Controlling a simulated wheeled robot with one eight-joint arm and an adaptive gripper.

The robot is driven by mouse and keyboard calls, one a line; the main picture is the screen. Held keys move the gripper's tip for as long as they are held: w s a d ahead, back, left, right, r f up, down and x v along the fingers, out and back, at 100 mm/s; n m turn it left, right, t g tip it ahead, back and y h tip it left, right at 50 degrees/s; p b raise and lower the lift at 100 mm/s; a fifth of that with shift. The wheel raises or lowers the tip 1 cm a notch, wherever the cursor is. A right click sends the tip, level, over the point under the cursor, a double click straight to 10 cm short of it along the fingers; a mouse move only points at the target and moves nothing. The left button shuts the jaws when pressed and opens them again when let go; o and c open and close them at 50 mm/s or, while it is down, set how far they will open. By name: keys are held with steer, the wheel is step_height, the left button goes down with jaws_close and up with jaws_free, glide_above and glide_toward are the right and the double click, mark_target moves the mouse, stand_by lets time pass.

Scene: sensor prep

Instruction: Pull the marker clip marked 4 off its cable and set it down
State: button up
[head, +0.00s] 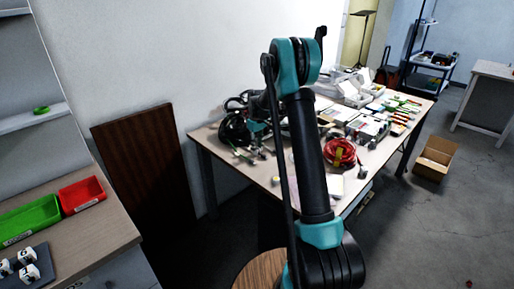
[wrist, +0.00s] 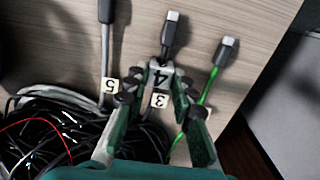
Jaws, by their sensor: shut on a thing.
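My gripper (wrist: 158,88) is shut on the marker clip marked 4 (wrist: 160,76), which sits between its fingertips in the wrist view. The clip looks larger than the other tags. I cannot tell whether the clip still surrounds that cable. A pale tag marked 3 (wrist: 158,100) shows just below it, between the fingers. A tag marked 5 (wrist: 109,85) is on the cable to the left. In the head view the clip is too small to make out.
A green cable with a plug (wrist: 224,50) lies right of my gripper. A tangle of black cables (wrist: 40,135) fills the lower left. Bare wood shows at the upper right, up to the table edge. In the head view, the table (head: 222,158) holds many items.

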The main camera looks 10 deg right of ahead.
mark_target(257, 149)
jaws_close()
steer(key=shift+r, duration=2.5)
stand_by(0.4)
